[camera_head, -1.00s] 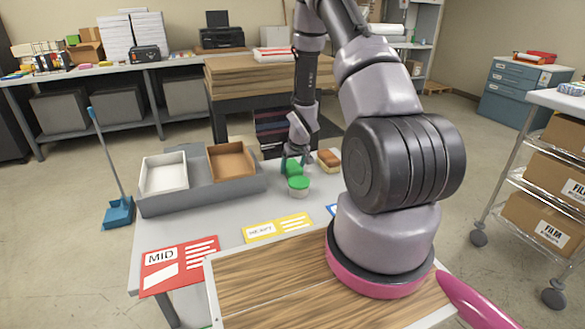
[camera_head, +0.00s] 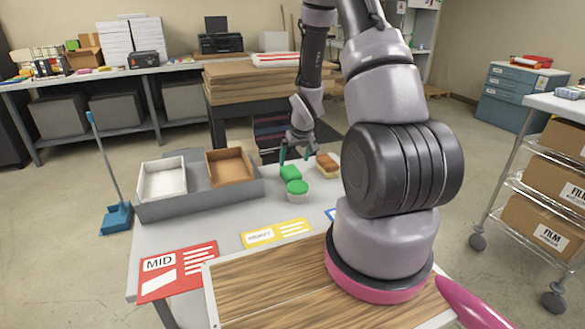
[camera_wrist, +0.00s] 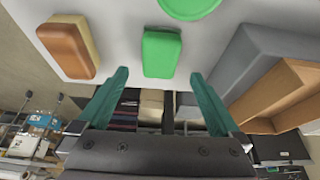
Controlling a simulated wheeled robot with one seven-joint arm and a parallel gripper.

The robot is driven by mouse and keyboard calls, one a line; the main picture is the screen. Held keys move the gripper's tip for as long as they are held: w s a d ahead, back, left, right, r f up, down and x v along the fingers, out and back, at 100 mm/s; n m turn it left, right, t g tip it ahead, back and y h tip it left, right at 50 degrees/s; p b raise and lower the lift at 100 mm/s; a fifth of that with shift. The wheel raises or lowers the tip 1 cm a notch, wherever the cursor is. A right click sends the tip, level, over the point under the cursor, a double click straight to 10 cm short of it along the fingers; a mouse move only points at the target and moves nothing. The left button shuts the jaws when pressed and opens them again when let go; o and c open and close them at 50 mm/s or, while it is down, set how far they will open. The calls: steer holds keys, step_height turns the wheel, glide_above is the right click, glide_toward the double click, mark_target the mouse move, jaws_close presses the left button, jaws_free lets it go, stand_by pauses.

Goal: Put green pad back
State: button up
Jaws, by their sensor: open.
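The green pad (camera_head: 290,173), a small rounded block, lies on the grey table behind a round tub with a green lid (camera_head: 297,188). In the wrist view the pad (camera_wrist: 162,52) lies between the lines of the fingers, just beyond their tips; the green lid (camera_wrist: 188,5) is cut by the top edge. My gripper (camera_head: 296,156) is open and empty, close above and behind the pad. Its teal fingers (camera_wrist: 160,76) are spread wider than the pad. A brown-topped, cream block (camera_head: 327,166) lies to the right; it also shows in the wrist view (camera_wrist: 68,48).
A grey tray (camera_head: 205,204) at the left of the table holds a white bin (camera_head: 163,181) and a brown bin (camera_head: 230,167). Red (camera_head: 178,270) and yellow (camera_head: 275,233) label cards lie along the front. The table between tray and cards is clear.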

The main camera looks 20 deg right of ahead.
steer(key=s+a+r+m+t, duration=0.1)
steer(key=s+r, duration=0.3)
steer(key=r, duration=0.9)
steer(key=s+a+r+m, duration=0.15)
steer(key=s+r, duration=0.25)
steer(key=r, duration=0.9)
steer(key=s+a+r+m+y, duration=0.1)
steer(key=s+a+r, duration=0.2)
steer(key=s+r, duration=0.3)
steer(key=s+a+r+t+y, duration=0.1)
steer(key=s+a+r, duration=0.3)
steer(key=s+r, duration=0.3)
steer(key=s, duration=0.5)
steer(key=shift+a+r+m, duration=0.15)
steer(key=shift+m, duration=0.2)
steer(key=shift+t, duration=0.3)
